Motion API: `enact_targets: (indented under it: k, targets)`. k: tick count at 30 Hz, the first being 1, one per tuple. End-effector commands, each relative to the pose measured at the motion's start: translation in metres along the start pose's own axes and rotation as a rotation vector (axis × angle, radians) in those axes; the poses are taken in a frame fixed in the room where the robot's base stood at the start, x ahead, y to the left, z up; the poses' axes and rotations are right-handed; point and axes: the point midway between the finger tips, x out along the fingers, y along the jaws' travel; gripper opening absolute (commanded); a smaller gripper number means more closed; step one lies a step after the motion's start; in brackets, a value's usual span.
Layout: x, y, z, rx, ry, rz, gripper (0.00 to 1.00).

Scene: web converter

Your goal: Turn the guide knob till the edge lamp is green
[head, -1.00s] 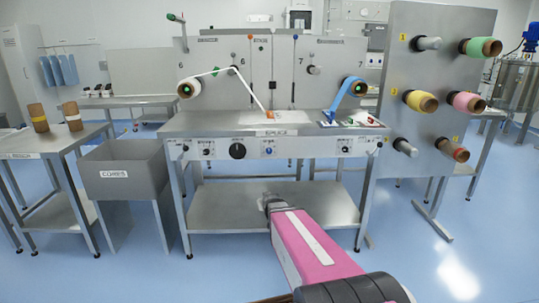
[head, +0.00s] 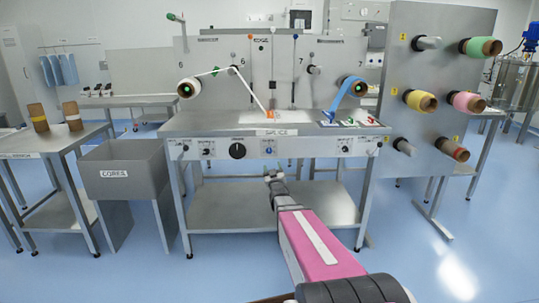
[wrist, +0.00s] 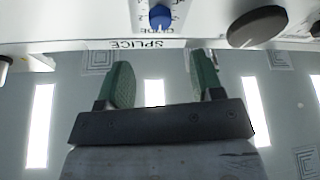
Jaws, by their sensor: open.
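The blue guide knob (head: 268,151) sits on the front panel of the splice table, below the SPLICE label. It also shows at the top of the wrist view (wrist: 160,16), where the picture is upside down. My gripper (head: 274,177) is just below the panel, below the knob. In the wrist view its two green fingers (wrist: 163,78) are spread with nothing between them, and the knob is apart from them. A small orange lamp (head: 250,37) shows beside the EDGE sign (head: 261,39) on the back panel. It looks orange, not green.
A larger black knob (head: 237,151) is on the same panel, left of the guide knob. A white web (head: 256,95) and a blue web (head: 343,100) run down to the table (head: 200,122). A grey cores bin (head: 122,185) stands at left, a roll rack (head: 455,50) at right.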

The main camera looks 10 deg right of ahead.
Motion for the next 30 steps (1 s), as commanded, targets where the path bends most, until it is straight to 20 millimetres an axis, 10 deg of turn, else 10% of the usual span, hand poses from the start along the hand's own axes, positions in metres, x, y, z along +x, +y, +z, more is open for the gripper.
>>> enact_targets:
  k: [18, 30]
  targets:
    - [0.094, -0.001, 0.001, 0.002, -0.001, 0.0, 0.6]
    - [0.102, -0.001, 0.0, 0.002, -0.003, -0.001, 0.57]
